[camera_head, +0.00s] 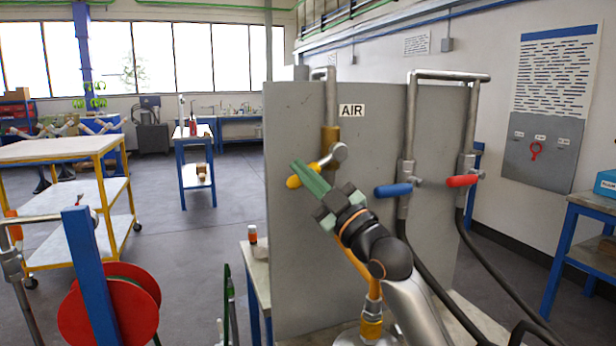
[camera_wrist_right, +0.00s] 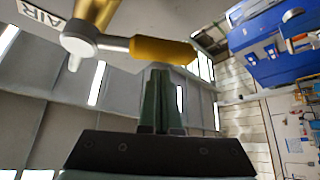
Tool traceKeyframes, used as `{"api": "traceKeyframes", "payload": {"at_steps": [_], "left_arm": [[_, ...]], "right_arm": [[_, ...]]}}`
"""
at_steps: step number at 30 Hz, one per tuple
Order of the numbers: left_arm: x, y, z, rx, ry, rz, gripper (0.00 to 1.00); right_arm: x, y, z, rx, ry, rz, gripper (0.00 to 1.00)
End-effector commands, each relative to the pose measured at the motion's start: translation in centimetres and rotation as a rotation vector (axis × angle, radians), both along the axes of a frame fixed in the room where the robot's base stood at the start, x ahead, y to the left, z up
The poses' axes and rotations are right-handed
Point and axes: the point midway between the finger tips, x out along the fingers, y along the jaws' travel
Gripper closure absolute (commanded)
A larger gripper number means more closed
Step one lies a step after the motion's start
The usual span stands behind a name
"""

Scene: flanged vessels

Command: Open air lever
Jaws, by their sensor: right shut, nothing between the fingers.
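The air lever (camera_head: 294,181) has a yellow grip on a metal stem. It points left and slightly down from its brass-coloured valve (camera_head: 330,140), below the AIR label (camera_head: 352,111) on a grey panel. In the wrist view the yellow grip (camera_wrist_right: 165,51) lies just beyond my fingertips. My right gripper (camera_head: 298,166) has green fingers, which also show in the wrist view (camera_wrist_right: 159,74). They are shut with nothing between them, at the lever's grip; I cannot tell whether they touch it. My left gripper is out of view.
A blue lever (camera_head: 393,190) and a red lever (camera_head: 462,181) sit on pipes to the right, with black hoses (camera_head: 478,256) below. A red hose reel (camera_head: 112,308) on a blue post stands at lower left. Open floor lies left of the grey panel (camera_head: 296,118).

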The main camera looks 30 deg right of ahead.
Motion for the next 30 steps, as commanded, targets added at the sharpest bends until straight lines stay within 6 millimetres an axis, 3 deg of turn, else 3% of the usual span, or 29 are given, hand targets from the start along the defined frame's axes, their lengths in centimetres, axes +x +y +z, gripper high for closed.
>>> {"api": "traceKeyframes", "payload": {"at_steps": [6, 30], "left_arm": [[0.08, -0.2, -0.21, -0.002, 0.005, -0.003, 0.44], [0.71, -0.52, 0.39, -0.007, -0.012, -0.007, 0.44]], "right_arm": [[0.15, -0.98, -1.22, 0.0, 0.0, -0.002, 1.0], [0.17, -1.02, -1.38, 0.0, 0.002, -0.001, 1.0]]}}
